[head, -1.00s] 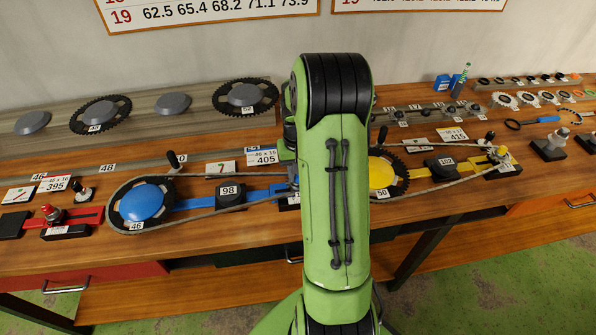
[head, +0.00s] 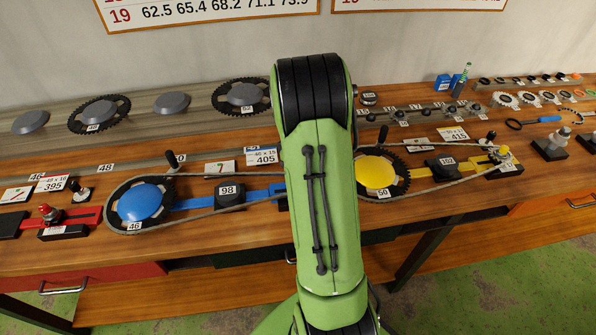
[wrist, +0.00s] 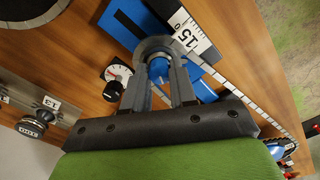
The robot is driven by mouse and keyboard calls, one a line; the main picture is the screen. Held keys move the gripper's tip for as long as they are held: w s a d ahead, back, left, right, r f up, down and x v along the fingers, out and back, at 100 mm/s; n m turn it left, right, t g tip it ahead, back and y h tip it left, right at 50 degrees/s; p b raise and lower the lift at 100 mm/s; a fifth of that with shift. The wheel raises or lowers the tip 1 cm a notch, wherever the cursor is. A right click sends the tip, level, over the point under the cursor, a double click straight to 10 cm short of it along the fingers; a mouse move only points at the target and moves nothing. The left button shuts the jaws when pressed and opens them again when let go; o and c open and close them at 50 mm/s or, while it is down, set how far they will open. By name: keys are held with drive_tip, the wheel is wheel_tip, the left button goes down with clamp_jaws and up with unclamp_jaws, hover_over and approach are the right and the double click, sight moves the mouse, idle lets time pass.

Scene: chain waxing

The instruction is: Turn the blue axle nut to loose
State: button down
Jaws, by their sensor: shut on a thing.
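In the wrist view my gripper (wrist: 160,82) is closed around the blue axle nut (wrist: 158,68), with one grey finger on each side of it. The nut sits by a blue bar with a dark slot (wrist: 127,24). In the head view my green arm hides my gripper and the nut. The blue chainring (head: 140,202) marked 46 and its blue bar (head: 195,201) show to the left of my arm, with a chain looped around them. I cannot tell from the nut's look how loose it is.
A label marked 15 (wrist: 190,38) lies beside the bar. The yellow chainring (head: 375,172) is right of my arm. A red-knobbed fixture (head: 52,214) stands far left.

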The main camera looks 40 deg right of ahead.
drive_tip(key=n, duration=0.4)
drive_tip(key=shift+n+b, duration=0.35)
drive_tip(key=shift+n, duration=0.05)
idle(0.4)
drive_tip(key=c, duration=0.9)
unclamp_jaws()
wheel_tip(320, 180, up, 16)
drive_tip(key=p, duration=0.2)
drive_tip(key=shift+p, duration=0.3)
drive_tip(key=shift+f, duration=0.1)
